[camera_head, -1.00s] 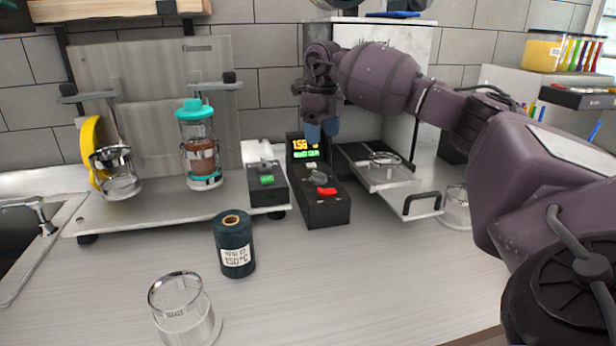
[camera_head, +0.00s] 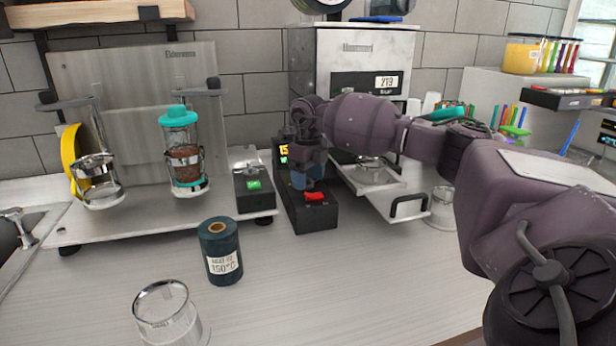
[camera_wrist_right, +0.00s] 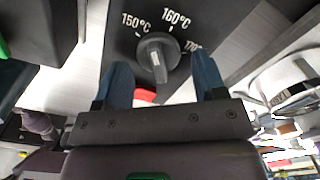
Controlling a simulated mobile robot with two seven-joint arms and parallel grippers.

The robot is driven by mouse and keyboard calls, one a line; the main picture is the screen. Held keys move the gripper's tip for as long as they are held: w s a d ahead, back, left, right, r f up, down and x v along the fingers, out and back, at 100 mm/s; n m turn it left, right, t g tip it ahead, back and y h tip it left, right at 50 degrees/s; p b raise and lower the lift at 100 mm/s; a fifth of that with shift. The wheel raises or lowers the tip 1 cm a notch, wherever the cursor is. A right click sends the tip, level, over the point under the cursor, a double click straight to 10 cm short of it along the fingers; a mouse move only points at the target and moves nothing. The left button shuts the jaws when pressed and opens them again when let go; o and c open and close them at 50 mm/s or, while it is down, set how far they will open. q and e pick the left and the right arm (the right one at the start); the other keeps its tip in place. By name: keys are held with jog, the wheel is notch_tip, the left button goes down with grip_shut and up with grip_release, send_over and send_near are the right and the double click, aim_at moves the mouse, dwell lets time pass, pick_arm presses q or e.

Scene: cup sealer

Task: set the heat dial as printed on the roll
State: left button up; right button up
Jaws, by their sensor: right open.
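The dark teal roll (camera_head: 218,238) stands on the counter with a white label reading 150°C. The black control box (camera_head: 313,218) stands behind it to the right, with a red switch and a partly hidden lit display (camera_head: 283,152). In the right wrist view the grey heat dial (camera_wrist_right: 158,57) shows with 150°C, 160°C and 170 printed around it. My right gripper (camera_head: 307,180) is above the box and hides the dial in the head view. Its blue fingers (camera_wrist_right: 160,85) are open, one on each side of the dial; contact is not clear. My left gripper is not in view.
A metal sliding tray with a black handle (camera_head: 409,206) lies right of the box. A smaller box with a green light (camera_head: 253,192) is on its left. A clear cup (camera_head: 168,312) stands at the front. The counter's front middle is clear.

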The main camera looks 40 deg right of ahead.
jog(key=c, duration=0.8)
jog(key=shift+n, duration=0.3)
jog(key=n+b, duration=0.1)
jog(key=n, duration=0.2)
jog(key=shift+d, duration=0.15)
jog(key=shift+w+n+b, duration=0.1)
jog(key=shift+n+b, duration=0.2)
jog(key=shift+n, duration=1.3)
jog(key=o, duration=0.8)
